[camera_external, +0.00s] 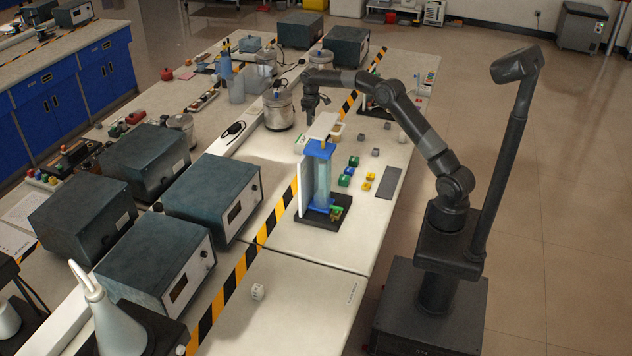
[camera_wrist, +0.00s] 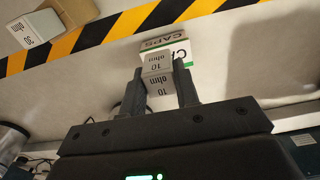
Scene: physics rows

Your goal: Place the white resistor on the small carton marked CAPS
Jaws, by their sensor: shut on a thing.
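In the wrist view, my gripper (camera_wrist: 160,76) is shut on the white resistor (camera_wrist: 158,84), a pale block printed "10 ohm". Beyond it is the small carton marked CAPS (camera_wrist: 156,41), with a brown top edge and a white and green label. The resistor overlaps the carton in this view, and I cannot tell whether they touch. In the external view, my gripper (camera_external: 311,112) points down over the far part of the bench. The resistor is too small to make out there. A small white and green box (camera_external: 300,143) just below it seems to be the carton.
A blue-topped stand with a white panel (camera_external: 307,188) rises nearer the camera. A metal pot (camera_external: 278,110) stands left of my gripper. Another labelled carton (camera_wrist: 27,30) lies beyond the striped tape.

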